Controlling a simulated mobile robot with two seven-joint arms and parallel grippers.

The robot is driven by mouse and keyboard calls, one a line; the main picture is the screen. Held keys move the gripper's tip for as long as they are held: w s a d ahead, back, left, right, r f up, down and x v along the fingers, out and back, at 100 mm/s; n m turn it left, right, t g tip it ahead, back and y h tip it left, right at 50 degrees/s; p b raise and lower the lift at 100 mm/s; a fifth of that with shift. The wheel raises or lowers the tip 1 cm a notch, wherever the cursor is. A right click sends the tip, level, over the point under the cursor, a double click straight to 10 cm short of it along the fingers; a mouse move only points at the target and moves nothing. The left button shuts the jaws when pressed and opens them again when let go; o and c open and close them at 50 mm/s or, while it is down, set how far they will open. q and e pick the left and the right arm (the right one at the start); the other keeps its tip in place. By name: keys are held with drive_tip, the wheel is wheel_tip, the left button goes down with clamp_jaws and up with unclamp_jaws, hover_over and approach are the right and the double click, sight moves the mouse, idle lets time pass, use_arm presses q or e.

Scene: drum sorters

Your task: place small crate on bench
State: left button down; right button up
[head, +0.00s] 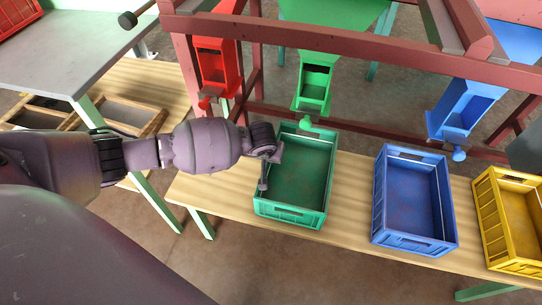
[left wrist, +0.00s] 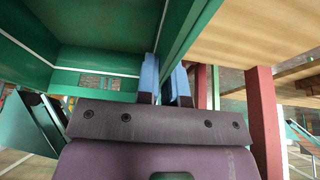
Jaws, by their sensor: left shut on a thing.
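A small green crate (head: 290,213) is at the left part of the wooden bench (head: 215,192), upright and empty. My left gripper (head: 268,170) is at the crate's left side wall. In the left wrist view the green crate (left wrist: 100,55) fills the upper left, and the blue-tipped fingers of the gripper (left wrist: 166,80) are shut on its wall, one on each side. The crate appears over the bench top; I cannot tell whether its bottom touches. My right gripper is not in view.
A blue crate (head: 380,205) and a yellow crate (head: 487,228) stand to the right on the bench. Red (head: 212,65), green (head: 314,88) and blue (head: 462,110) chutes hang behind from a dark red frame (head: 370,128). Bare bench shows left of the green crate.

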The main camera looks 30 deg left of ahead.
use_arm(q)
drive_tip(key=shift+f, duration=0.35)
drive_tip(key=shift+r, duration=0.2)
drive_tip(key=shift+f, duration=0.15)
drive_tip(key=c, duration=1.7)
unclamp_jaws()
drive_tip(key=shift+f, duration=0.1)
drive_tip(key=o, duration=0.5)
drive_tip(key=shift+c, duration=0.2)
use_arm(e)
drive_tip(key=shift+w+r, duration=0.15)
